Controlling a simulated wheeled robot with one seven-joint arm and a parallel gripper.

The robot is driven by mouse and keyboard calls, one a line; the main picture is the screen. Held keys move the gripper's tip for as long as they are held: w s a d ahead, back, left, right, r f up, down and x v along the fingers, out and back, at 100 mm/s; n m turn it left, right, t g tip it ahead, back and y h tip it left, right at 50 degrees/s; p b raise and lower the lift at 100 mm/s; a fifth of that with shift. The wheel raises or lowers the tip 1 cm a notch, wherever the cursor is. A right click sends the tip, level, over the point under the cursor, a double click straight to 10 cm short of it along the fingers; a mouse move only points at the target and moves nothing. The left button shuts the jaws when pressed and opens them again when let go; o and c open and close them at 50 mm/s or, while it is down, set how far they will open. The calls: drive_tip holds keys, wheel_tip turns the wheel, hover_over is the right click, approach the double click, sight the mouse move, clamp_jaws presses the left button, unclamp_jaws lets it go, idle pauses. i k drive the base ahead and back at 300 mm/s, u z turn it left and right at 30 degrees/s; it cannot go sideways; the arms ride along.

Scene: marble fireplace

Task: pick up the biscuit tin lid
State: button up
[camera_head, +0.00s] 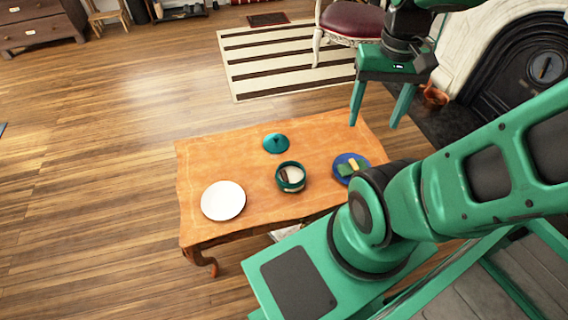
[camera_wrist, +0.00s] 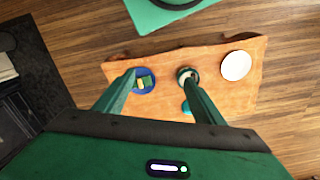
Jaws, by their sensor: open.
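The biscuit tin lid (camera_head: 276,143) is a teal, low cone with a knob, lying on the wooden table near its far edge. In the wrist view the lid (camera_wrist: 186,107) is mostly hidden behind a finger. The round teal and cream tin (camera_head: 290,178) stands open in front of the lid, with something brown and pale inside. My gripper (camera_head: 375,122) is open and empty, raised well above the table, to the right of the lid. Its two fingers also show in the wrist view (camera_wrist: 160,76), pointing at the tabletop.
A white plate (camera_head: 223,201) lies at the table's left. A blue plate (camera_head: 341,171) with green and yellow pieces lies right of the tin. The orange-brown table (camera_head: 215,155) is bare at its far left. A chair (camera_head: 351,21) and fireplace (camera_head: 530,65) stand behind.

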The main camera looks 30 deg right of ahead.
sight(275, 143)
drive_tip(key=z, duration=2.2)
drive_tip(key=k, duration=0.25)
drive_tip(key=u, duration=1.7)
drive_tip(key=i, duration=0.5)
drive_tip(key=u, duration=0.05)
